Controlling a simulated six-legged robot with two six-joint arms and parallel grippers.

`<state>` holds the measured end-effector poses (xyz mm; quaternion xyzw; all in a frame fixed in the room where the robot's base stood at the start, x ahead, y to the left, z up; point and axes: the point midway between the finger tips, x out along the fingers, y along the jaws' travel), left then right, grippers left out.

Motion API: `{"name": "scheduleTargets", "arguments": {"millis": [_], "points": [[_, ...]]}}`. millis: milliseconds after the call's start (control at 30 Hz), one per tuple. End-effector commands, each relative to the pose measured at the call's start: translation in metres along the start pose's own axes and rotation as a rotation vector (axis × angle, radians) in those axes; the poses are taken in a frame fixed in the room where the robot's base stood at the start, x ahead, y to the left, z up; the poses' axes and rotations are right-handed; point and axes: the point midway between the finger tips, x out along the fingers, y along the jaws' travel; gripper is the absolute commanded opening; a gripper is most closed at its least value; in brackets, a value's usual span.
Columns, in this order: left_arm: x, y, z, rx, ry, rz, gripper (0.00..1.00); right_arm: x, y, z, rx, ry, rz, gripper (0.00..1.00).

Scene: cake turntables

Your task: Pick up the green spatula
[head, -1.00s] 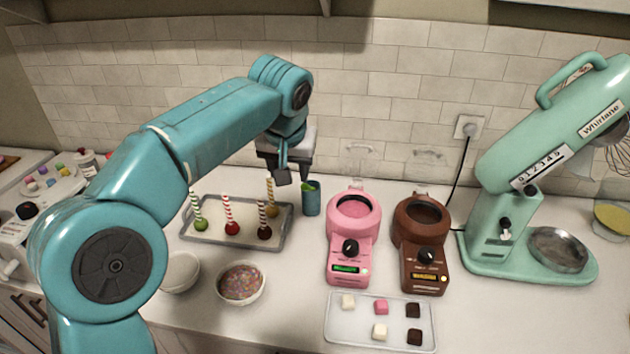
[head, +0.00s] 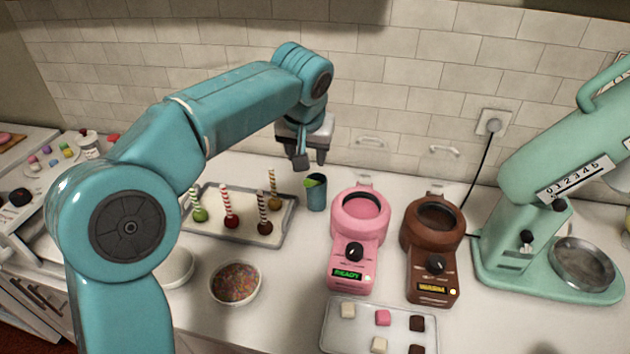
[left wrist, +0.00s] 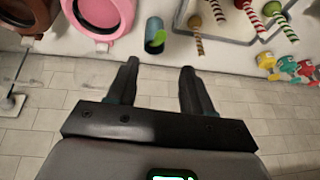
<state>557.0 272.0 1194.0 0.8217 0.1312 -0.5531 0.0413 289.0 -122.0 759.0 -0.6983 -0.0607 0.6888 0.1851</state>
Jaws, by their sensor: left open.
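The green spatula (head: 312,183) stands in a small blue cup (head: 317,198) on the counter at the back, with only its green tip showing above the rim. In the left wrist view the green tip (left wrist: 158,38) points out of the blue cup (left wrist: 153,28). My left gripper (head: 311,163) hangs just above the cup in the head view, apart from it. In the left wrist view my left gripper (left wrist: 160,68) is open and empty, with the spatula tip beyond the gap between its fingers. My right gripper is not in view.
A tray of cake pops (head: 270,237) stands left of the cup. A pink melter (head: 345,255) and a brown melter (head: 430,265) stand to its right. The tiled wall (head: 400,95) is close behind. A sprinkle bowl (head: 235,302) sits in front.

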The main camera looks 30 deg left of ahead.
Motion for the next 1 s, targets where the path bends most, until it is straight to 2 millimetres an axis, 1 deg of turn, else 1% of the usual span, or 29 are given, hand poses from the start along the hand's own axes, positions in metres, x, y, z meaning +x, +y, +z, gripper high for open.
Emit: {"name": "scheduleTargets", "arguments": {"millis": [33,100,200,300,400,467,567,700,800,900,1000], "points": [[0.014,-0.001,0.001,0.001,-0.007,-0.003,0.51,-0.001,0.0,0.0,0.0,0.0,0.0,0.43],[0.031,-0.001,0.002,0.001,-0.006,-0.003,0.51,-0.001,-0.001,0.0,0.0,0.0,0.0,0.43],[0.053,0.0,0.002,0.001,-0.005,-0.003,0.51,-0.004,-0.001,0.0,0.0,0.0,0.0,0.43],[0.07,0.0,0.001,0.0,-0.004,-0.002,0.51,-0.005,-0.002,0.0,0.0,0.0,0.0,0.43],[0.08,0.001,0.0,0.0,-0.003,-0.001,0.51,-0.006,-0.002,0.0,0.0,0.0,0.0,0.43],[0.084,0.001,-0.001,0.001,-0.001,-0.001,0.51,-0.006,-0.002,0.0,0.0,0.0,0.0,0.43],[0.093,0.002,-0.001,0.002,-0.004,-0.002,0.51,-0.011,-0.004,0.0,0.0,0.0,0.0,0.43],[0.116,0.004,-0.002,0.001,-0.006,-0.001,0.51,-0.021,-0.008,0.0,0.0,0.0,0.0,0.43],[0.13,0.003,-0.003,0.001,-0.003,-0.002,0.51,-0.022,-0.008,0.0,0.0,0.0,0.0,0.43],[0.136,0.004,-0.002,0.001,-0.001,-0.001,0.51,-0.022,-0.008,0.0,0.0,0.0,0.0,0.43],[0.137,0.004,-0.002,0.001,-0.001,0.0,0.51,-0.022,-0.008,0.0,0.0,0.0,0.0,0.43]]}}
